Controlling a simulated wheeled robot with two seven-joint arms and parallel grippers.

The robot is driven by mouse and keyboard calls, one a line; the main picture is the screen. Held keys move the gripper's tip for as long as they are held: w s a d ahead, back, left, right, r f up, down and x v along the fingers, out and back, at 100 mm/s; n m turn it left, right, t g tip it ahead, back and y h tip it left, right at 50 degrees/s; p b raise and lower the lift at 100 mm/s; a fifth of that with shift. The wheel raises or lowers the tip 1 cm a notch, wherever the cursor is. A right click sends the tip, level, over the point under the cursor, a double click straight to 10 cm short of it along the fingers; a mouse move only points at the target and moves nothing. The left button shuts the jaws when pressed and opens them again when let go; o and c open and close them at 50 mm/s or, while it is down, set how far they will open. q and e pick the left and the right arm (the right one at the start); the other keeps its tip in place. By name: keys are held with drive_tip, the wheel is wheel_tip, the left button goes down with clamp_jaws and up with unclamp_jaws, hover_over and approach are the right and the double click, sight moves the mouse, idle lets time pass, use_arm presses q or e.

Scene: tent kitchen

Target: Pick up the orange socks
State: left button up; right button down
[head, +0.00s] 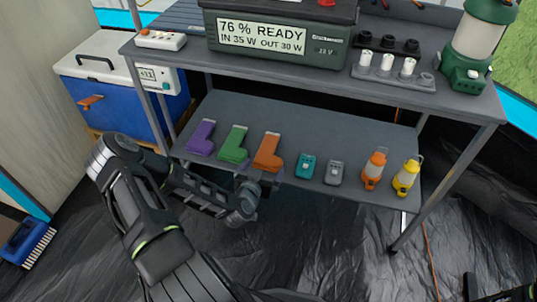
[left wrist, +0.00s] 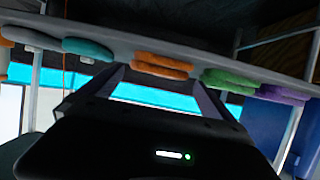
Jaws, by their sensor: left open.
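The orange socks (head: 267,152) lie on the lower grey shelf (head: 300,125), between green socks (head: 233,144) and a teal item. My left gripper (head: 258,180) is open and empty at the front edge of the shelf, just short of the orange socks. In the left wrist view, which is upside down, the orange socks (left wrist: 162,65) appear between and beyond the two open fingers (left wrist: 160,88), with a gap still visible. Dark parts of my right arm (head: 518,293) show at the bottom right corner; its jaws cannot be made out.
Purple socks (head: 201,138) lie left of the green ones. A teal item (head: 306,167), a grey item (head: 334,172), an orange lantern (head: 374,168) and a yellow lantern (head: 406,178) stand to the right. The upper shelf (head: 310,78) hangs over them. A blue cooler (head: 115,105) stands left.

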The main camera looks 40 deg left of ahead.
sight(267, 162)
use_arm(q)
drive_tip(key=b+x, duration=0.2)
drive_tip(key=x, duration=0.2)
drive_tip(key=shift+w+a+f, duration=0.15)
drive_tip(key=shift+w+f, duration=0.1)
drive_tip(key=shift+w, duration=0.3)
idle(0.4)
drive_tip(key=c, duration=1.1)
